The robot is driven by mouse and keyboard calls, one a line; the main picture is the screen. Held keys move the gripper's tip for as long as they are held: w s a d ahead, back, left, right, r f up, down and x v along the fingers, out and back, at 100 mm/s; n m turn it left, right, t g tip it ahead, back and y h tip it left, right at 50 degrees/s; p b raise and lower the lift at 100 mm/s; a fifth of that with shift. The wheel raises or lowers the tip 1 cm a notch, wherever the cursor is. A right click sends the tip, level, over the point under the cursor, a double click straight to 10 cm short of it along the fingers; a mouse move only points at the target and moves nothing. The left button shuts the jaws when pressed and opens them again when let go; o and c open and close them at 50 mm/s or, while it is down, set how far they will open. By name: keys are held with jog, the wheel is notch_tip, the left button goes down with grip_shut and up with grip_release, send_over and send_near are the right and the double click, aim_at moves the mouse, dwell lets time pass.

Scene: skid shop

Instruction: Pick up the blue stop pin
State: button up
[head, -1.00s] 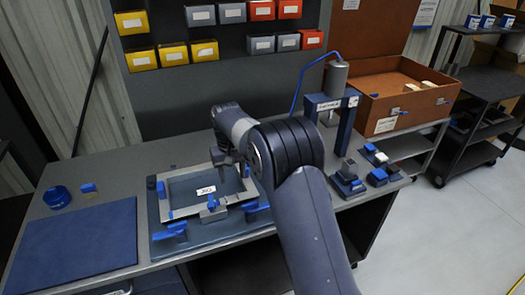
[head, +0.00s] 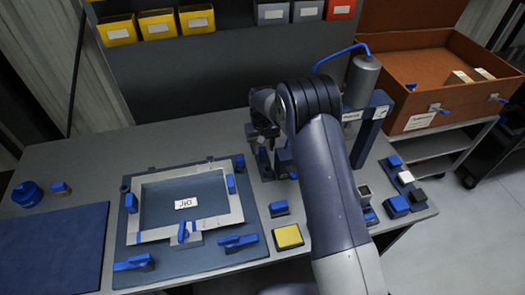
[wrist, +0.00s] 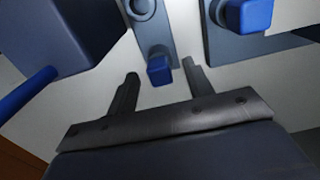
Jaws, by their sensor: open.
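My gripper (head: 262,140) is open and empty beside the press, right of the frame jig, in the head view. In the wrist view my gripper's two fingers (wrist: 160,72) stand apart. A small blue square-ended piece (wrist: 159,70), which may be the blue stop pin, shows between the fingertips on a grey plate (wrist: 152,28). I cannot tell its depth from the fingers. A second, larger blue knob (wrist: 250,14) is at the upper right of the wrist view. My arm hides part of the bench around the press in the head view.
The jig frame (head: 237,207) with blue clamps lies left of the gripper. A yellow-topped block (head: 288,237) and a blue block (head: 279,208) are at its right. The press (head: 372,130) stands behind my arm. Small blue-topped fixtures (head: 396,205) sit farther right.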

jog(key=shift+c, duration=0.2)
jog(key=c, duration=1)
